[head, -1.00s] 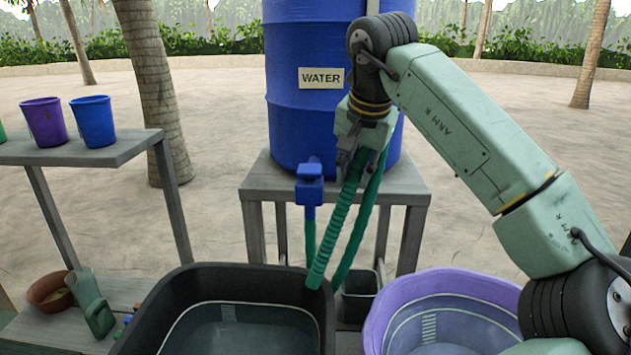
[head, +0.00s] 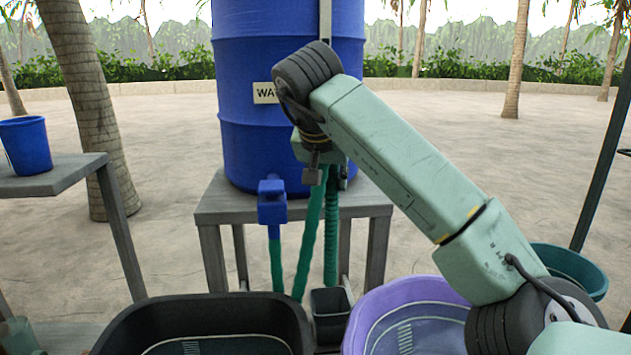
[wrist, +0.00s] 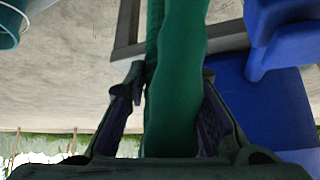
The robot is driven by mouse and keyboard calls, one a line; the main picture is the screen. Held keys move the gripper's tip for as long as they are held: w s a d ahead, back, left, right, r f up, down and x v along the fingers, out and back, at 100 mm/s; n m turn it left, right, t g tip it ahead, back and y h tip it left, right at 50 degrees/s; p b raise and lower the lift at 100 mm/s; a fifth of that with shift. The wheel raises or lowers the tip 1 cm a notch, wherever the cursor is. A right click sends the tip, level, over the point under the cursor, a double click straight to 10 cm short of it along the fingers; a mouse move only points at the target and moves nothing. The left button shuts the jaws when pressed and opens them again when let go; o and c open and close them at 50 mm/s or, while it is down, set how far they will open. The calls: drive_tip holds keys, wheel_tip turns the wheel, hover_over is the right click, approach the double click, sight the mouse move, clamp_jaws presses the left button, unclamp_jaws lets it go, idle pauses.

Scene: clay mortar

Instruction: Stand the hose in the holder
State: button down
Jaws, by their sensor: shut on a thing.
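The green hose (head: 331,235) hangs from my gripper (head: 326,178) in front of the blue barrel. My gripper is shut on the hose; the wrist view shows the hose (wrist: 175,90) between the two fingers. Two strands hang below the gripper. The ridged right strand comes down to just above or behind the rim of the small dark square holder (head: 331,318); I cannot tell whether its end is inside. The smoother left strand passes down behind the black tub's rim, its lower part hidden.
The blue barrel (head: 230,100) stands on a grey stand (head: 225,212), with a blue tap (head: 271,200) at its front. A black tub (head: 130,335) is left of the holder, a purple tub (head: 375,305) right. A blue bucket (head: 28,148) stands on the left shelf.

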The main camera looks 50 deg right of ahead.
sight(330, 241)
drive_tip(key=shift+s+f+b, duration=0.1)
drive_tip(key=shift+f+b, duration=0.4)
wheel_tip(330, 241, down, 13)
drive_tip(key=b, duration=0.9)
drive_tip(key=c, duration=1.3)
unclamp_jaws()
drive_tip(key=o, duration=0.8)
drive_tip(key=shift+r, duration=0.15)
drive_tip(key=shift+w+d+r+p+v, duration=0.1)
drive_tip(key=shift+p+v, duration=0.85)
drive_tip(key=shift+v, duration=0.8)
drive_tip(key=shift+w+d+r+p+v, duration=0.15)
drive_tip(key=shift+p+v, duration=0.75)
drive_tip(key=shift+v, duration=0.85)
drive_tip(key=shift+s+d+r+p+v, duration=0.1)
drive_tip(key=shift+p+v, duration=0.85)
drive_tip(key=shift+v, duration=0.8)
